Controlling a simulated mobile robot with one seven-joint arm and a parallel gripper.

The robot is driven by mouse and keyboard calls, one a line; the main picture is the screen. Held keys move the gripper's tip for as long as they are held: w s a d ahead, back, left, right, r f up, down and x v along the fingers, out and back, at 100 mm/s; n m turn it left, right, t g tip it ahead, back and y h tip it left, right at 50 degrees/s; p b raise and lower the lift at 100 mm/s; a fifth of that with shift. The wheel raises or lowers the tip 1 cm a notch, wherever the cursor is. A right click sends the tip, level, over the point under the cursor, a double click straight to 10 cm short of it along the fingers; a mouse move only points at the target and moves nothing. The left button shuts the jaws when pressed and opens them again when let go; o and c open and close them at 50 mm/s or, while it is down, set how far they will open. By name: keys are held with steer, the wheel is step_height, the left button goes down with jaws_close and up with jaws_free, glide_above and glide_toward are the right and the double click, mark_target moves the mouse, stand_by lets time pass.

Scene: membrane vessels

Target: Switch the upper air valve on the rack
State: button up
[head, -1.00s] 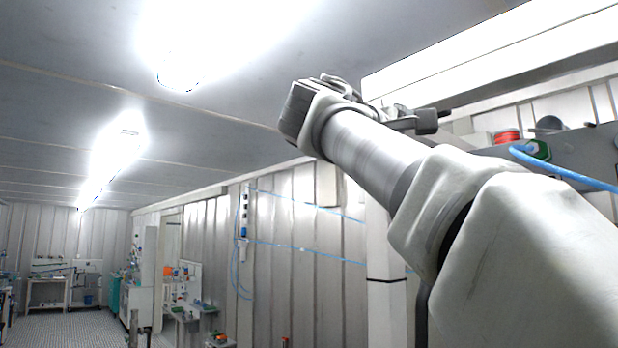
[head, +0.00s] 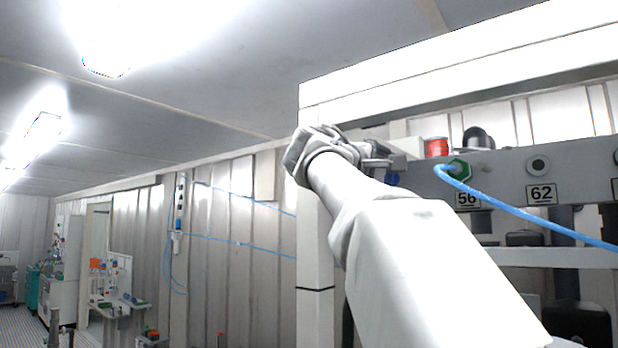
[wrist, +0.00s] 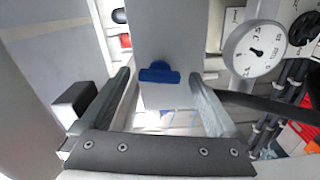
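The upper air valve has a blue handle (wrist: 158,75) on a light grey post or panel. In the wrist view it appears between and just beyond my fingertips, with its bar running across the picture. My gripper (wrist: 161,80) is open, with one finger on each side of the handle in the picture and nothing held. I cannot tell how much depth separates them. In the head view my gripper (head: 376,156) is at the left end of the grey rack panel, and a small blue part (head: 393,179) shows just below it, mostly hidden by my arm.
A round white pressure gauge (wrist: 255,49) is right of the valve in the wrist view, with dark hoses below. The rack panel (head: 515,170) carries a green fitting (head: 459,169) with a blue hose (head: 530,217). A red spool (head: 436,147) stands behind it.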

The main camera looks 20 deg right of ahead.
steer(key=c, duration=1.3)
steer(key=shift+c, duration=0.2)
steer(key=shift+f+m+b, duration=0.1)
steer(key=shift+m+b, duration=0.2)
steer(key=shift+m, duration=0.1)
steer(key=shift+m+b, duration=2.65)
steer(key=shift+m, duration=4.85)
steer(key=o, duration=1.4)
